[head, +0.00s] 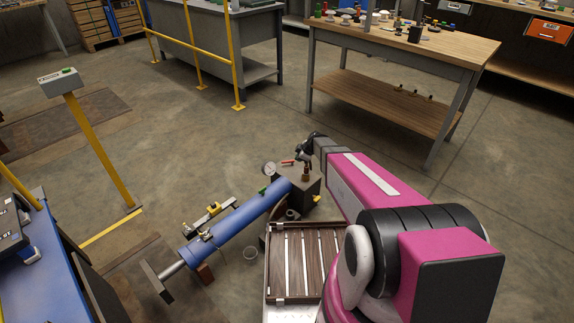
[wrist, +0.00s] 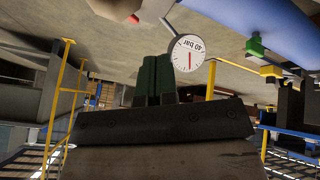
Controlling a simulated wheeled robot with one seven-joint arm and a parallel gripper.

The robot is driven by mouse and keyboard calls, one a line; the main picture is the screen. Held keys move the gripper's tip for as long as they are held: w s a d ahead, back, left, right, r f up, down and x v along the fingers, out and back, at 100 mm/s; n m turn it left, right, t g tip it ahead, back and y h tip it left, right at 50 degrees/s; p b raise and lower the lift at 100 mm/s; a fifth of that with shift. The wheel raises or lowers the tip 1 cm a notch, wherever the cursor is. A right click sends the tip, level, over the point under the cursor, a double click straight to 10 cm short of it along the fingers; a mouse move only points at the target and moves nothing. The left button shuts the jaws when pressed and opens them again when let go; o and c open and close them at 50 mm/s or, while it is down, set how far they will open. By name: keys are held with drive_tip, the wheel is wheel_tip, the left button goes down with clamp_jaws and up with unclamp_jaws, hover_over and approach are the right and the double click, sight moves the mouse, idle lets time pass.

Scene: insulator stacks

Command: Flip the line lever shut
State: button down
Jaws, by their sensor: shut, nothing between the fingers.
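A small red lever (head: 288,162) shows in the head view beside a brass valve (head: 305,171) on a dark block (head: 309,188). Which way the lever is turned is too small to tell surely. My gripper (head: 302,154) is just above the valve, close to the lever; I cannot tell if they touch. In the wrist view my dark green fingers (wrist: 154,80) are together and hold nothing. A small red piece (wrist: 133,18) shows at the top edge there, possibly the lever's end. A round pressure gauge (head: 268,168) stands left of the lever; it also shows in the wrist view (wrist: 187,52).
A long blue cylinder (head: 235,218) slopes down left from the block. A green-tipped fitting (wrist: 255,46) is right of the gauge in the wrist view. A slatted tray (head: 272,262) lies near my arm. A workbench (head: 400,45) stands behind; floor between is clear.

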sight(288, 163)
drive_tip(key=w+a+f+n+t, duration=0.1)
drive_tip(key=w+f+n, duration=0.1)
drive_tip(key=w+f, duration=0.2)
drive_tip(key=shift+w+a+n, duration=0.25)
drive_tip(key=shift+w+n, duration=0.15)
drive_tip(key=shift+w, duration=0.15)
drive_tip(key=x, duration=1)
drive_tip(key=shift+a, duration=0.2)
drive_tip(key=shift+s, duration=0.1)
